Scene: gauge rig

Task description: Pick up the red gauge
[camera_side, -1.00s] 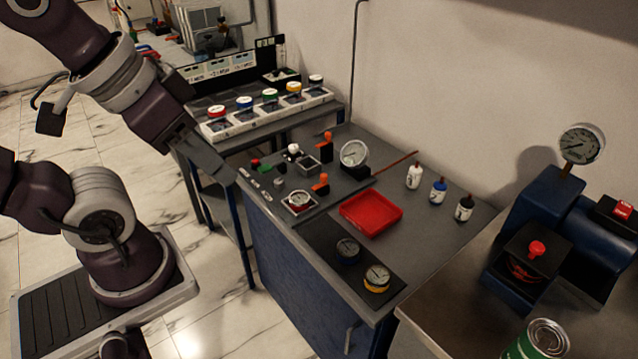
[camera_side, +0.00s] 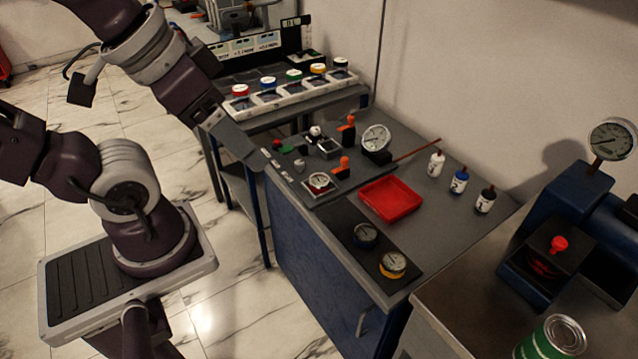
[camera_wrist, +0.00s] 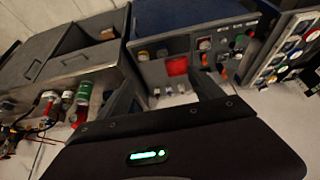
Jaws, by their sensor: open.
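A tilted dial (camera_side: 376,138), orange-handled clamps (camera_side: 346,122) and small bottles (camera_side: 459,181) stand around the tray. A blue gauge rig (camera_side: 560,235) is at right.

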